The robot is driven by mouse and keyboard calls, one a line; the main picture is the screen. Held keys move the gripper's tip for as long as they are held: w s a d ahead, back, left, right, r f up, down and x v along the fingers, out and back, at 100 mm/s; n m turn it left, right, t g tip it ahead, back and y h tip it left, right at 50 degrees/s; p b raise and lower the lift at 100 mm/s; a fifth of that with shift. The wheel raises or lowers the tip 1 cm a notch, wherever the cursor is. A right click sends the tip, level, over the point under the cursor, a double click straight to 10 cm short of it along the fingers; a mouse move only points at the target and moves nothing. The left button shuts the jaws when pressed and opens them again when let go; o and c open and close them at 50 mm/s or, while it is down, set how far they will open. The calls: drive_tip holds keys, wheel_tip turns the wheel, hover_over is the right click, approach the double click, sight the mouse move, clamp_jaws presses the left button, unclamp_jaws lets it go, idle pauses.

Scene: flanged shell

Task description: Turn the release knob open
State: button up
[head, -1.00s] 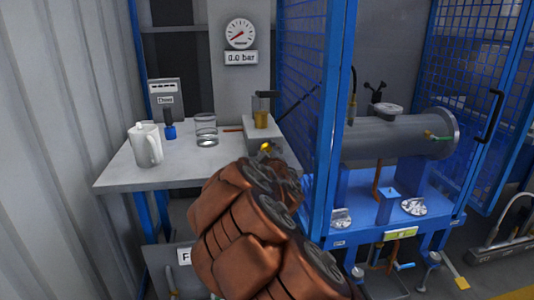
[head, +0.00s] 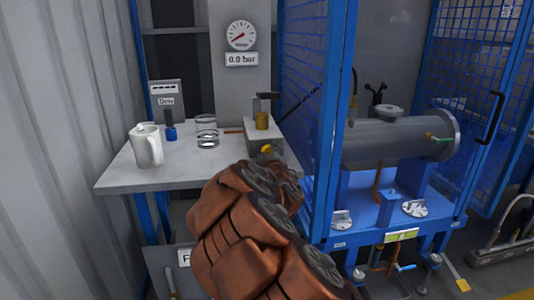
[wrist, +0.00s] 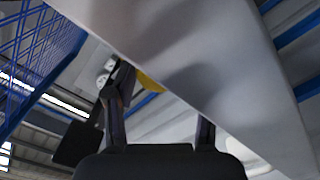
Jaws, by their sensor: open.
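A small yellow knob (head: 267,149), which looks like the release knob, sits at the front of a grey block (head: 264,128) on the right end of the white shelf. In the wrist view, part of the yellow knob (wrist: 150,83) shows beyond my fingers, partly covered by the pale shelf edge. My gripper (wrist: 162,105) is open, with its two dark fingers apart and nothing held. The yellow piece lies between the finger directions, nearer the left finger; I cannot tell if they touch. In the head view my brown arm hides the gripper.
The shelf (head: 120,180) holds a white jug (head: 147,147) and a glass (head: 207,131). A gauge (head: 240,35) hangs above with a 0.0 bar display (head: 241,59). A blue mesh door (head: 305,90) stands close right, beside a grey vessel (head: 390,140).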

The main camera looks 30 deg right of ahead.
drive_tip(key=v, duration=0.7)
drive_tip(key=shift+s, duration=0.2)
drive_tip(key=shift+a, duration=0.15)
idle(0.4)
drive_tip(key=s+a+r+m+g+y+p, duration=0.1)
drive_tip(key=s+a+r+g+p, duration=0.4)
drive_tip(key=s, duration=0.8)
drive_tip(key=s+a+r+m+g+y+p, duration=0.2)
drive_tip(key=s+a+r+g+p, duration=0.3)
drive_tip(key=s+a+p, duration=0.6)
drive_tip(key=s+a+r+m+g+y+p, duration=0.1)
drive_tip(key=s+a+r+g+y+p, duration=0.3)
drive_tip(key=s, duration=1.3)
drive_tip(key=a+r+g+p, duration=0.1)
drive_tip(key=a+g+p, duration=0.3)
drive_tip(key=p, duration=0.3)
drive_tip(key=shift+a+r+m, duration=0.2)
drive_tip(key=shift+a+m, duration=0.1)
drive_tip(key=shift+a, duration=0.2)
